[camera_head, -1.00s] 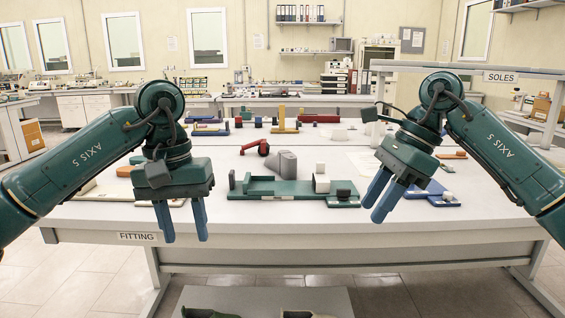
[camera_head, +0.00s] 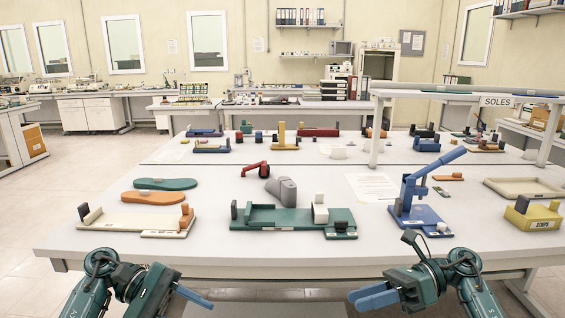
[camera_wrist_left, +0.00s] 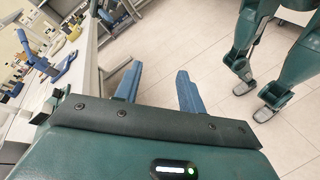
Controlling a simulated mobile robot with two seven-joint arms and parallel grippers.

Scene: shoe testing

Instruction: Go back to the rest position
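My left gripper (camera_head: 211,303) is low in front of the table at the bottom left of the head view, where its blue finger points right. In the left wrist view its two blue fingers stand well apart with nothing between them (camera_wrist_left: 157,72). My right gripper (camera_head: 352,299) is low in front of the table at the bottom right, its blue fingers pointing left. They show one partly over the other, as two separate fingers, with nothing held. Both grippers are below and in front of the table's front edge.
Floor shows beside the table in the left wrist view (camera_wrist_left: 215,45).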

